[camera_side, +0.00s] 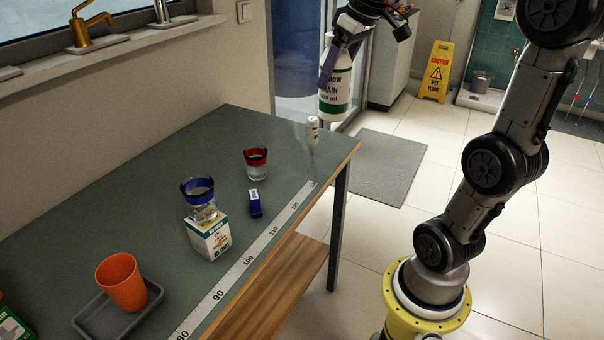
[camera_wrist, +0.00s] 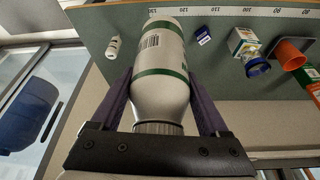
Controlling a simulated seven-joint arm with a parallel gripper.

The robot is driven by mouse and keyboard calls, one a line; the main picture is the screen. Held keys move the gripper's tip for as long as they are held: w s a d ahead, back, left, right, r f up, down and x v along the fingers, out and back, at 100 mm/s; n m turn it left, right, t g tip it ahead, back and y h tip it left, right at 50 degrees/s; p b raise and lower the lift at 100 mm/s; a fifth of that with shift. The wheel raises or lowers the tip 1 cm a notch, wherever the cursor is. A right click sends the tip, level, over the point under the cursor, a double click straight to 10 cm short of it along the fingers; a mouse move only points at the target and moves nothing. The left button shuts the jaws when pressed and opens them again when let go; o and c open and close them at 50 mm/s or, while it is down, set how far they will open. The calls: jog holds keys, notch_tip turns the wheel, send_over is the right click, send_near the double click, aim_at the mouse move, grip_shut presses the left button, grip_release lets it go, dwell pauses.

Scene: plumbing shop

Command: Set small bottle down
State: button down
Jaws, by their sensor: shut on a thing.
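The bottle (camera_wrist: 160,70) fills the middle of the wrist view, where my gripper (camera_wrist: 162,92) also shows. A much smaller white bottle (camera_side: 313,128) stands upright near the table's far right corner, apart from my gripper. It also shows in the wrist view (camera_wrist: 113,47).
The green table (camera_side: 160,180) has a measuring strip (camera_side: 247,262) along its edge. On it are a red-rimmed jar (camera_side: 256,165), a dark blue box (camera_side: 255,203), a blue-rimmed jar (camera_side: 198,192) by a white carton (camera_side: 209,238), and an orange cup (camera_side: 122,282) on a grey tray (camera_side: 90,318).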

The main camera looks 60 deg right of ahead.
aim_at(333, 119)
jog(key=f, duration=1)
jog(key=shift+s+d+f, duration=0.2)
jog(key=shift+f, duration=0.1)
jog(key=shift+w+d+f, duration=0.1)
jog(key=shift+w+f, duration=0.15)
jog(key=shift+f, duration=0.05)
jog(key=w+d+f, duration=0.6)
jog(key=w+f, duration=0.5)
jog(key=f, duration=0.1)
jog(key=shift+w+d+f, duration=0.35)
jog(key=shift+w, duration=0.05)
jog(key=shift+f, duration=0.15)
grip_release()
jog(key=shift+f, duration=0.1)
